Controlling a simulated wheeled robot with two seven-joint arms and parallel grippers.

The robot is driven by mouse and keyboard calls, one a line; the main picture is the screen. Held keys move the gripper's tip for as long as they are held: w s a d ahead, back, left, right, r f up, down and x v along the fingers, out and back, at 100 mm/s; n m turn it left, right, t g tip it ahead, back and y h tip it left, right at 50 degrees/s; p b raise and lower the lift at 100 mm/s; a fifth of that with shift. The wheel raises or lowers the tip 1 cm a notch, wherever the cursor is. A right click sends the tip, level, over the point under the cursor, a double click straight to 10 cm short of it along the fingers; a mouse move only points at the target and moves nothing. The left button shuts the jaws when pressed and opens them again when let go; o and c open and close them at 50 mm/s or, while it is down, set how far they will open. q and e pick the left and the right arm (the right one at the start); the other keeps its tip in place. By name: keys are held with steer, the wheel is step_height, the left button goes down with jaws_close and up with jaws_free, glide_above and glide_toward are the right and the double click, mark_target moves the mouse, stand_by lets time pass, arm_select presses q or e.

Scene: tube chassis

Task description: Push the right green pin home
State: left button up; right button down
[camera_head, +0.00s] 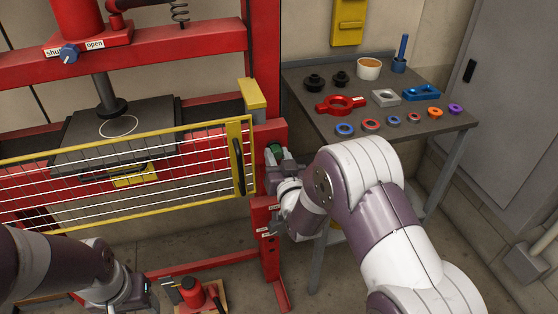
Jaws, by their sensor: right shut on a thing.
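The right green pin (275,149) shows as a small patch of green at the right upright of the red press frame (269,132). My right gripper (275,156) is at that upright and shut on the green pin. Its jaws and wrist hide most of the pin, so how deep the pin sits cannot be told. My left gripper (160,290) is low at the bottom of the view, beside a red pump or jack (192,293). Its fingers are small and partly cut off, so whether they are open cannot be told.
A yellow-framed mesh guard (236,150) spans the press front, just left of my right gripper. A dark bed plate (75,138) lies behind it. A grey table (440,120) with rings, a red clamp and a cup stands right. A grey cabinet (510,80) stands far right.

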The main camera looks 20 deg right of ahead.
steer(key=c, duration=1)
jaws_free()
steer(key=shift+r, duration=0.15)
steer(key=shift+o, duration=1.1)
steer(key=shift+w, duration=0.2)
steer(key=s+p, duration=0.1)
steer(key=s, duration=1.1)
steer(key=shift+s, duration=0.35)
steer(key=shift+d, duration=0.1)
